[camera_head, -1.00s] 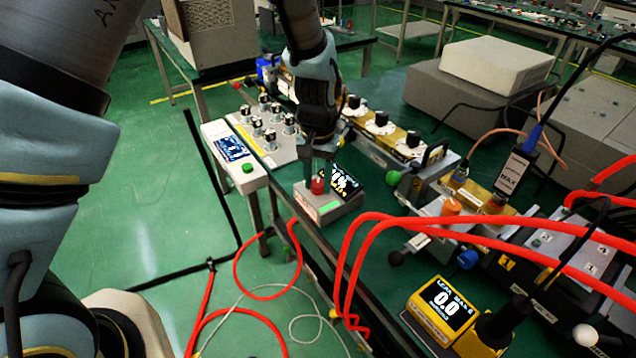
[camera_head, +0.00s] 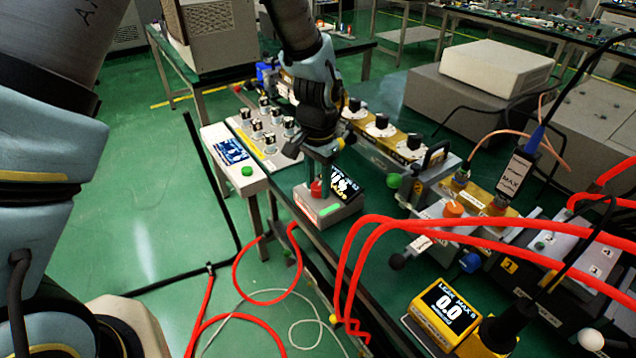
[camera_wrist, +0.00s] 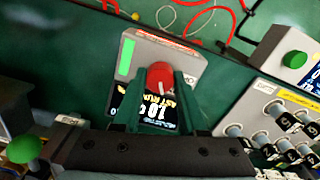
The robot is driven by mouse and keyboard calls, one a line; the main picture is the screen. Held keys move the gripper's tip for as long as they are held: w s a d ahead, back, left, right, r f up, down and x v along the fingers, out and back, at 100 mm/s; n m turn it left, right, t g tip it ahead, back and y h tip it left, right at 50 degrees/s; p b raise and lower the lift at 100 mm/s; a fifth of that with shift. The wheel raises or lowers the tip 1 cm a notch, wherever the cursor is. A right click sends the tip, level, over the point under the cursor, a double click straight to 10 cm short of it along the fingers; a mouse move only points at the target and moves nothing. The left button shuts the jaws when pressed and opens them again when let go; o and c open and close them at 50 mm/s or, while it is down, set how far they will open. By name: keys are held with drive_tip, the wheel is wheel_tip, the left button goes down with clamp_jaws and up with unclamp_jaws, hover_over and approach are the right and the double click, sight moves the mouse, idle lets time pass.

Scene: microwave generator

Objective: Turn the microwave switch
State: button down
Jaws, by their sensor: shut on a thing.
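The microwave switch is a red knob (camera_head: 316,188) on a small grey box (camera_head: 328,207) with a dark display (camera_head: 345,184) and a green bar. The box stands near the table edge in the head view. My gripper (camera_head: 319,172) reaches down onto the knob from above. In the wrist view my gripper (camera_wrist: 160,88) has its two fingers on either side of the red knob (camera_wrist: 160,74), shut on it. The fingers cover part of the display (camera_wrist: 158,112) there.
Thick red cables (camera_head: 362,235) run close on the right. A yellow leak meter (camera_head: 447,308) stands at the front right. The green floor is open at left.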

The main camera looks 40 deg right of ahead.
sight(318, 185)
drive_tip(key=c, duration=0.8)
unclamp_jaws()
drive_tip(key=shift+o, duration=0.2)
wheel_tip(318, 185, up, 11)
drive_tip(key=b, duration=0.2)
drive_tip(key=shift+f, duration=0.1)
